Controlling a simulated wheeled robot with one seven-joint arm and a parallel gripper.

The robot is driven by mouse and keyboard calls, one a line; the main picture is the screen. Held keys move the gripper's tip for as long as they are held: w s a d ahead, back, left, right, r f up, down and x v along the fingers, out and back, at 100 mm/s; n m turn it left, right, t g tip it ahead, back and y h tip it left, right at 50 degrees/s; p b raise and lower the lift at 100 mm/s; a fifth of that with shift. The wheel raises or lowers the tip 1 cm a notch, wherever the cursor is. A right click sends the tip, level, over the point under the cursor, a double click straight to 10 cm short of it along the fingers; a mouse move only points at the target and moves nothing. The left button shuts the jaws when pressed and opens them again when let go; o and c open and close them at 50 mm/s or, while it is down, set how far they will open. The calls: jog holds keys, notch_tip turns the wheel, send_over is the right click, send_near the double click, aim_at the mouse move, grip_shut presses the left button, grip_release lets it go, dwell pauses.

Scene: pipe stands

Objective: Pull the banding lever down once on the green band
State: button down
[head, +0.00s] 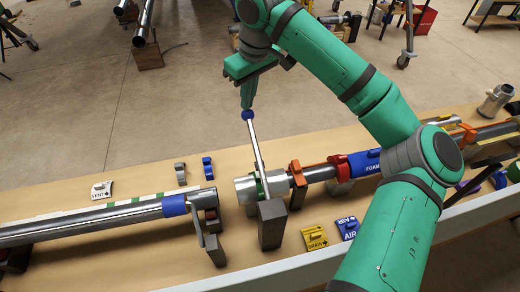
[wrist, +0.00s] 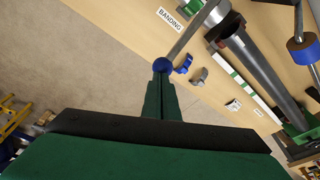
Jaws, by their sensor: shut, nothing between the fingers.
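The banding lever is a silver rod (head: 257,145) with a blue ball knob (head: 248,115) at its upper end. It stands nearly upright, leaning slightly left, above the green band (head: 263,188) around a silver pipe piece. My gripper (head: 247,105) is shut and empty, its tips right at the top of the knob; I cannot tell whether they touch. In the wrist view the knob (wrist: 162,65) sits just beyond my closed fingers (wrist: 162,84), and the rod (wrist: 196,32) runs up to the right.
A pipe with a blue band (head: 175,206) lies left of the lever, with a gap between. A dark block (head: 271,224) stands in front of the green band. Orange (head: 298,172) and red (head: 341,167) bands follow right.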

jog(key=shift+r, duration=2.25)
jog(key=shift+r, duration=0.45)
notch_tip(320, 180, up, 11)
jog(key=s, duration=0.2)
jog(key=shift+d, duration=0.15)
